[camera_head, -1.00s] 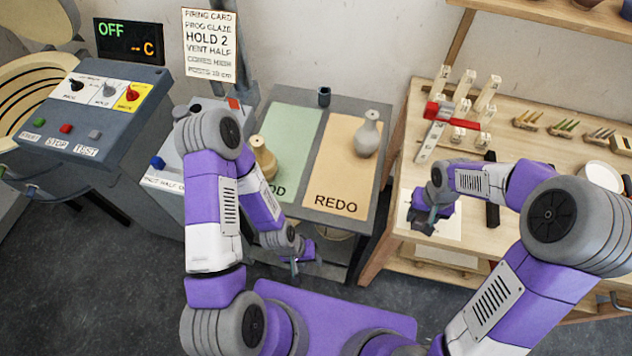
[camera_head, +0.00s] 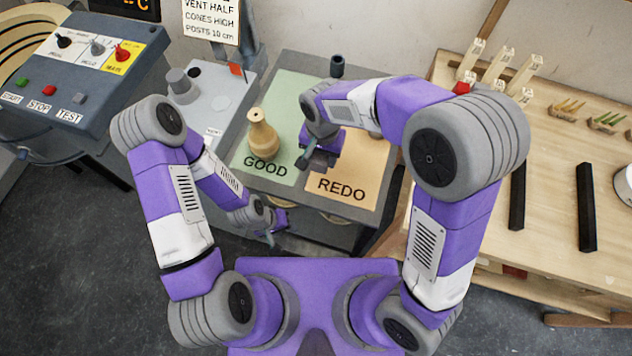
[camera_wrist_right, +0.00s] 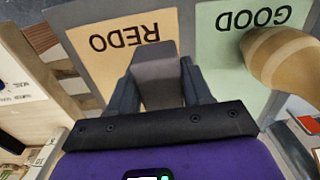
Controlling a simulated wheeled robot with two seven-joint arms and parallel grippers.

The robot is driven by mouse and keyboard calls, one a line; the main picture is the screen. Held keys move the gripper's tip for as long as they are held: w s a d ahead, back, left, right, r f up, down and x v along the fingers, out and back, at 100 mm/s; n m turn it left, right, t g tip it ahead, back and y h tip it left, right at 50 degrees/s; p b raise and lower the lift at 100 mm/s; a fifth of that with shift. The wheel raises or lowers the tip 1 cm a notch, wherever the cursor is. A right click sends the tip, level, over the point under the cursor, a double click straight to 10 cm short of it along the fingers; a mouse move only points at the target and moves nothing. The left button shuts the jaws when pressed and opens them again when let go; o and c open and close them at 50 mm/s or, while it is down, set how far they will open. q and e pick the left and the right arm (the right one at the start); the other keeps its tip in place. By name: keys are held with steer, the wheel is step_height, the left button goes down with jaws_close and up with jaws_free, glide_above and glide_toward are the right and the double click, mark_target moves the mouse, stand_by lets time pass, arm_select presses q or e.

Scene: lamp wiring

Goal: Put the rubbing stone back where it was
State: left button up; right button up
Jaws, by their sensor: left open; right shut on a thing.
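My right gripper (camera_head: 316,163) is shut on a grey block, the rubbing stone (camera_wrist_right: 155,78), which shows between its fingers in the right wrist view. It holds the stone over the grey table, near the line between the green GOOD mat (camera_head: 297,92) and the tan REDO mat (camera_head: 350,188). My left gripper (camera_head: 275,232) is open and empty, low in front of the table. A tan vase (camera_head: 262,135) stands upright on the GOOD mat, left of the right gripper; it also shows in the right wrist view (camera_wrist_right: 285,60). My right arm hides part of the REDO mat.
The wooden workbench (camera_head: 545,225) at right holds pale posts (camera_head: 497,65), two dark bars (camera_head: 585,207) and small racks (camera_head: 565,108). A control panel (camera_head: 80,60) stands at left. A small dark cup (camera_head: 337,66) is at the table's back.

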steer(key=b, duration=0.2)
glide_above(317, 180)
step_height(317, 180, down, 6)
steer(key=shift+r, duration=0.1)
steer(key=shift+f+b, duration=0.35)
steer(key=shift+f, duration=1.75)
steer(key=shift+f, duration=0.15)
steer(key=o, duration=1)
